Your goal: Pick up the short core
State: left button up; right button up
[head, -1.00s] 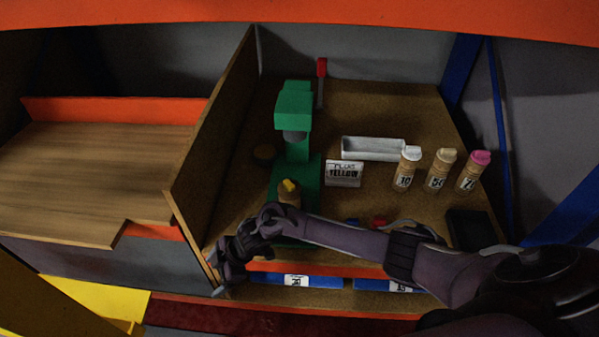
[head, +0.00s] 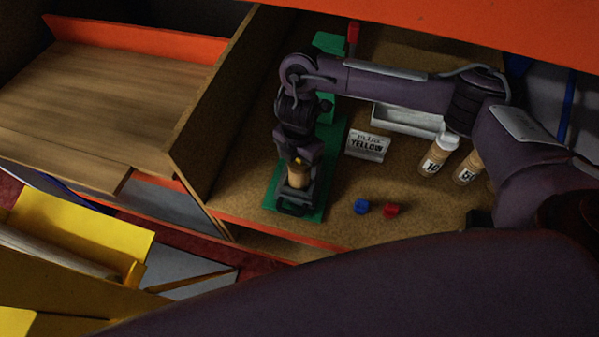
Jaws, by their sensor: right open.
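A short tan cylinder with a yellow top, which looks like the short core (head: 298,177), stands on the base of the green press (head: 331,165). My right gripper (head: 297,190) points down over it, with one finger on each side. The jaws are open around the core; I cannot tell whether either finger touches it. The gripper and arm hide part of the core and much of the press. My left gripper is out of view.
Right of the press are a "YELLOW" sign (head: 368,145), a white tray (head: 408,121) and labelled bottles (head: 437,157). A wooden partition (head: 213,125) stands at left.

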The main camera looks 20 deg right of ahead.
jog(key=f, duration=0.1)
jog(key=f+p, duration=0.1)
jog(key=f, duration=0.1)
jog(key=shift+w+d+f, duration=0.25)
jog(key=shift+d+f, duration=0.05)
jog(key=shift+a+f, duration=0.1)
jog(key=shift+f, duration=0.1)
jog(key=c, duration=1.1)
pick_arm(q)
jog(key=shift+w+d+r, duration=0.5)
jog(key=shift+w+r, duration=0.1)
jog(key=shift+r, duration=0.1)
pick_arm(e)
jog(key=shift+c, duration=0.5)
jog(key=shift+r, duration=0.1)
